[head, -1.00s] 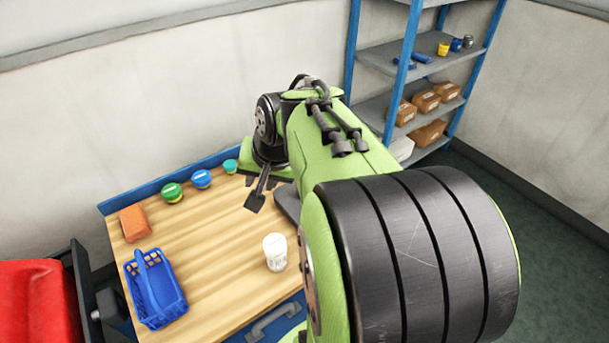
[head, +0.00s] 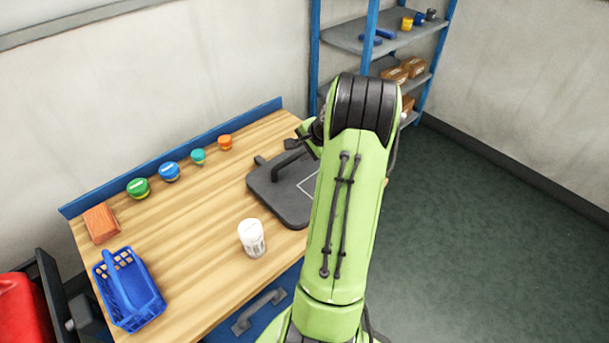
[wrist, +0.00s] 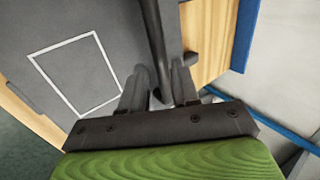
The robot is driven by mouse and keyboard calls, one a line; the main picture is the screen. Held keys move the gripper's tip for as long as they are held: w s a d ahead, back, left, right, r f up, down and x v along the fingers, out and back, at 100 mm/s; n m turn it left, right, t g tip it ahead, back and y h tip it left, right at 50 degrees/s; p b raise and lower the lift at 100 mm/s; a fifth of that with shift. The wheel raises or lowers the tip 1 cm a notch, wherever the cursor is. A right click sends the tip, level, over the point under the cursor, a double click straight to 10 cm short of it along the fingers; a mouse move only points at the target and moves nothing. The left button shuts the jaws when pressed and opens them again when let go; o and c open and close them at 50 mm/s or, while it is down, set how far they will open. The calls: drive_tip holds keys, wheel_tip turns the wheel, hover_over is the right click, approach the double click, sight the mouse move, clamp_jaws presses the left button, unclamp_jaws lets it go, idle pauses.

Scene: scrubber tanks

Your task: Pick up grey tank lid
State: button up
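The grey tank lid (head: 265,195) lies flat on the wooden workbench, partly hidden by my arm. It is a dark grey slab with a raised bar handle (head: 288,162) and a pale rectangle outline on top. In the wrist view the lid (wrist: 55,30) fills the left and middle, and its handle (wrist: 155,40) runs down toward my fingers. My gripper (wrist: 158,80) is open, with one finger on each side of the handle's line. I cannot tell whether the fingers touch it. In the head view the gripper (head: 298,140) is small beside the handle, partly hidden by my arm.
On the workbench (head: 190,230) stand a white container (head: 252,238), a blue basket (head: 128,290), an orange-brown block (head: 101,223) and several small lidded jars (head: 169,172) along the blue back edge. A stocked shelf (head: 345,35) stands behind. Green floor (head: 480,240) is clear at right.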

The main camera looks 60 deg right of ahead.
sight(297, 155)
drive_tip(key=x, duration=0.5)
drive_tip(key=shift+w+f+b, duration=0.2)
drive_tip(key=shift+f+b, duration=0.15)
drive_tip(key=shift+b, duration=0.05)
drive_tip(key=shift+r, duration=0.1)
clamp_jaws()
